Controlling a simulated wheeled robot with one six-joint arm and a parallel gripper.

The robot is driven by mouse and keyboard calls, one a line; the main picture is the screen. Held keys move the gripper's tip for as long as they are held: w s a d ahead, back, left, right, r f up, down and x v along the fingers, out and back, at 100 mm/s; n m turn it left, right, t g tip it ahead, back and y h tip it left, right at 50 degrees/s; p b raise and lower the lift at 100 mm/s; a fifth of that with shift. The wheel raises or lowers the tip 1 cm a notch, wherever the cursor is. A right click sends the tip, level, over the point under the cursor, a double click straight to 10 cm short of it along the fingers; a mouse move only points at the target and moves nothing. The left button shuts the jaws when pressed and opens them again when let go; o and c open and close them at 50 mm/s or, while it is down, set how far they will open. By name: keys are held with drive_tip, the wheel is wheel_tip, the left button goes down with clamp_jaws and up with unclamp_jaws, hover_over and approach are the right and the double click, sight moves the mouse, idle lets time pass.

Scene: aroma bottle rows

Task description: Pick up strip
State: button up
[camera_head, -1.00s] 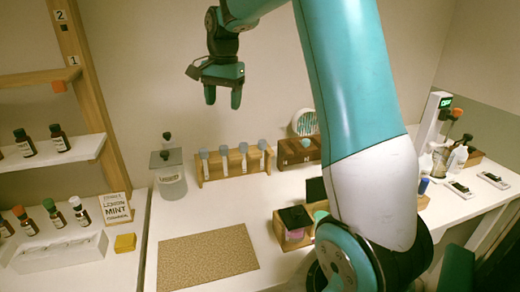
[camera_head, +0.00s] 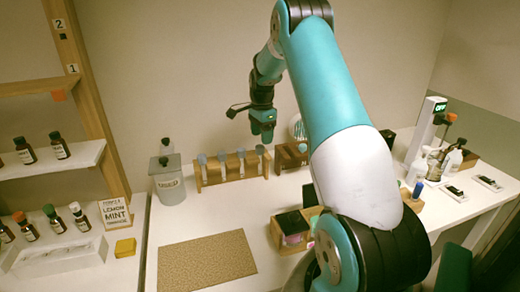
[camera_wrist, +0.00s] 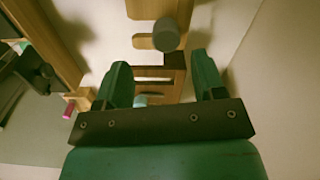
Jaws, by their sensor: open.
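My gripper (camera_head: 262,136) hangs in front of the back wall, over the right end of the light wooden rack (camera_head: 232,180). Its fingers point down and look apart. In the wrist view my gripper (camera_wrist: 161,72) is open, with nothing clearly held between its fingers. A thin pale line (camera_wrist: 153,79) shows against wood beyond the fingers; I cannot tell whether it is a strip. A grey round cap (camera_wrist: 166,36) is just past the fingertips. No strip can be made out for sure in the head view.
Several capped tubes stand in the light rack. A darker brown rack (camera_head: 291,158) is to its right, partly behind my arm. A lidded jar (camera_head: 168,184) stands left. A tan mat (camera_head: 205,262) and wooden box (camera_head: 290,249) lie in front. The white table between them is clear.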

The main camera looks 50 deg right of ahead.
sight(260, 146)
drive_tip(key=shift+w+f+p, duration=0.2)
drive_tip(key=shift+f+p, duration=0.5)
drive_tip(key=shift+f, duration=0.7)
drive_tip(key=shift+w+f+p, duration=0.2)
drive_tip(key=shift+f+p, duration=0.45)
drive_tip(key=shift+f, duration=0.7)
drive_tip(key=c, duration=0.8)
